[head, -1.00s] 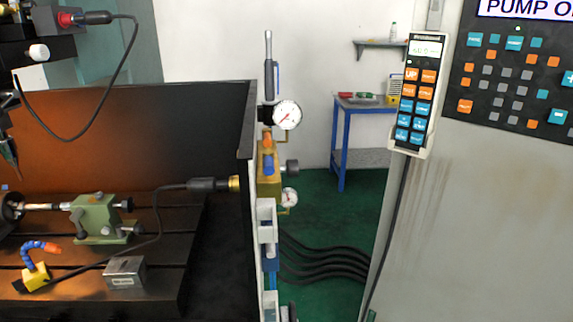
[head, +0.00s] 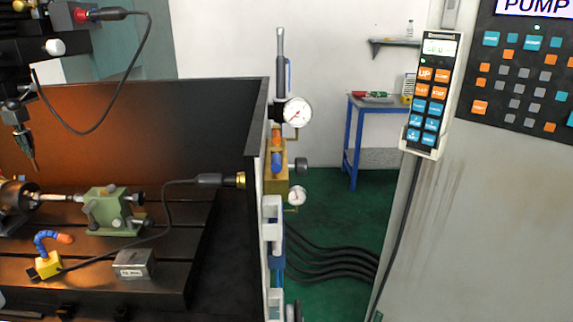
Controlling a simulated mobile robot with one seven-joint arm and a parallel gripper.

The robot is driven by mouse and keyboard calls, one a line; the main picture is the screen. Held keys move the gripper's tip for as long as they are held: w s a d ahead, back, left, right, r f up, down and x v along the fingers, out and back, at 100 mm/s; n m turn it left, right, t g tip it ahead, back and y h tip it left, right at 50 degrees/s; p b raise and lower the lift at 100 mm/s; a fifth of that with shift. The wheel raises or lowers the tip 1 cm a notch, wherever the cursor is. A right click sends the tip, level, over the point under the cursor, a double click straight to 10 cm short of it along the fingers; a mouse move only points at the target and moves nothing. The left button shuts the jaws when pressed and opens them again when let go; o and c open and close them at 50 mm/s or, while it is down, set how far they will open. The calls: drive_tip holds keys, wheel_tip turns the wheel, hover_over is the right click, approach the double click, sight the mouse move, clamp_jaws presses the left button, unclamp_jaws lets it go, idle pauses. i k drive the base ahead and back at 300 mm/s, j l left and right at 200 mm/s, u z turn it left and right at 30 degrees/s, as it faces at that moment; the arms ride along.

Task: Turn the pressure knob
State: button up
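A dark round knob (head: 301,165) sticks out to the right from a brass-coloured valve block (head: 274,180) on the side of the machine enclosure. It looks like the pressure knob, but no label on it is readable. A larger white dial gauge (head: 297,112) is above it and a smaller gauge (head: 297,196) is below it. Both have red needles, too small to read exactly. An orange and a blue cylindrical part sit on the block's left side. My gripper is not in view, and nothing touches the knob.
The machine bed with a green tailstock (head: 112,210) is at left behind the enclosure wall. A handheld pendant (head: 430,95) hangs on the grey cabinet (head: 480,220) at right. Black hoses (head: 330,255) run low across the green floor. A blue table (head: 352,140) stands behind.

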sight(300, 166)
drive_tip(key=l+u, duration=0.25)
drive_tip(key=l, duration=0.4)
drive_tip(key=k+l+u, duration=0.1)
drive_tip(key=l+u, duration=0.15)
drive_tip(key=l, duration=0.45)
drive_tip(key=k+z, duration=0.1)
drive_tip(key=z, duration=0.2)
drive_tip(key=i+z, duration=0.15)
drive_tip(key=i, duration=0.15)
